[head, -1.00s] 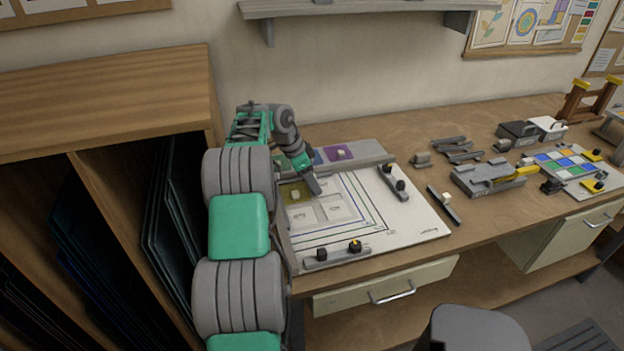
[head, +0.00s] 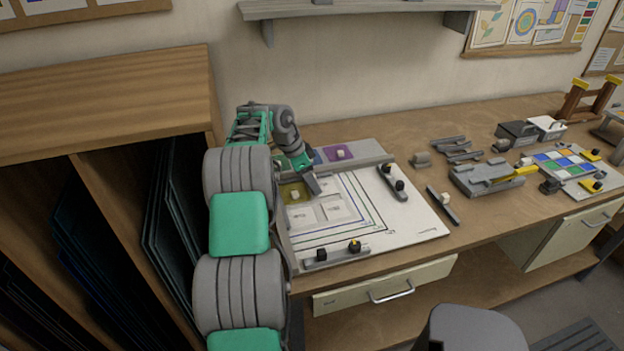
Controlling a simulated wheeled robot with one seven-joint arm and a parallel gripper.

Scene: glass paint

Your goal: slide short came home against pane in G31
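A white board (head: 415,222) with nested printed outlines lies on the bench. A yellow-olive glass pane (head: 289,188) with a pale knob lies at its upper left, in or by a marked cell. The cell labels are too small to read. A grey bar with dark knobs (head: 392,184) lies on the board's right side. Another grey bar with a black and a yellow-topped knob (head: 338,252) lies along the front edge. My gripper (head: 313,188) is over the board, just right of the yellow-olive pane. Its fingers are too small to tell open or shut, and contact is unclear.
A purple pane (head: 341,153) with a pale knob lies on a grey strip behind the board. A loose grey bar (head: 444,205) lies right of the board. Grey tools (head: 487,180) and a coloured-glass panel (head: 570,163) stand farther right. A wooden rack (head: 110,100) stands at left.

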